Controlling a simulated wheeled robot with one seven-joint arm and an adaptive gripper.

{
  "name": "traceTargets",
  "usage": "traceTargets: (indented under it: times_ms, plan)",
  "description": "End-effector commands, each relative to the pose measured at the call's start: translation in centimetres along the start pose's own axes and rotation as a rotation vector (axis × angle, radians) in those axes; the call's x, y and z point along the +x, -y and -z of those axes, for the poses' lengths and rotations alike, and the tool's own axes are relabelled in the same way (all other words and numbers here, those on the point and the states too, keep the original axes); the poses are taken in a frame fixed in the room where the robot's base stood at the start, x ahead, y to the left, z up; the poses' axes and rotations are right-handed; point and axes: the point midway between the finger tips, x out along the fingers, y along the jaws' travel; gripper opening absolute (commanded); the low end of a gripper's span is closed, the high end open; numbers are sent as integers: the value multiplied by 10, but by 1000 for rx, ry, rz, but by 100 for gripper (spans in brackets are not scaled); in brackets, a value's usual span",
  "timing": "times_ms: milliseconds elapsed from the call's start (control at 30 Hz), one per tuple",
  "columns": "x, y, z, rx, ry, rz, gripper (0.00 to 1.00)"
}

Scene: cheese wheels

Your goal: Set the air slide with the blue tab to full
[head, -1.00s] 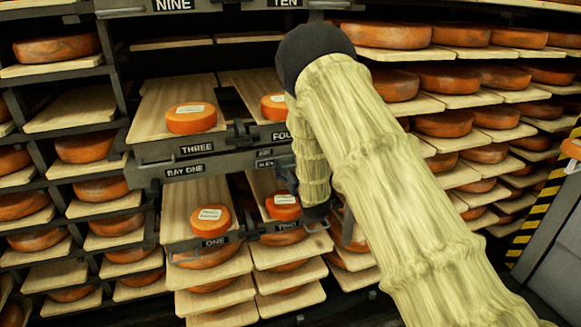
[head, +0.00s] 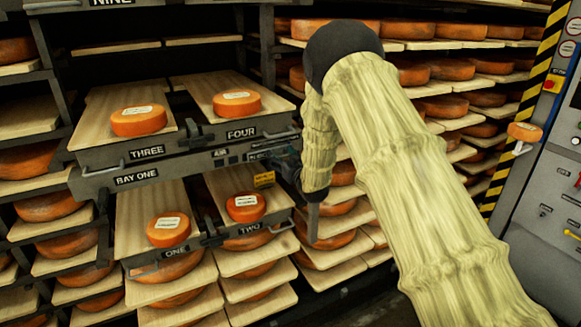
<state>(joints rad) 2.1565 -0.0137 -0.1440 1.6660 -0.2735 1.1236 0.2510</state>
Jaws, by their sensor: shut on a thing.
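The bay one rail (head: 90,187) is a grey beam with a BAY ONE label and a small AIR label (head: 220,154) near its right end. My gripper (head: 280,168) is a dark shape at that right end, beside a second small label. It is shut on a small part there, which its own body hides. I cannot make out the slide or a blue tab.
Boards with orange cheese wheels (head: 138,121) stand above and below the rail, labelled THREE, FOUR, ONE and TWO. Handles (head: 281,228) jut from their fronts. Loaded racks (head: 470,100) fill the back right. A grey control panel (head: 545,190) with a striped edge stands at far right.

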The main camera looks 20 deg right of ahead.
Motion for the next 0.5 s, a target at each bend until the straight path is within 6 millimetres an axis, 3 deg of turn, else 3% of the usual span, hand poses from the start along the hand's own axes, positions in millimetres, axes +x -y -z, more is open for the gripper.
traceTargets:
  times_ms: [500]
  plan:
    - [6,-20,0,1,1,13,18]
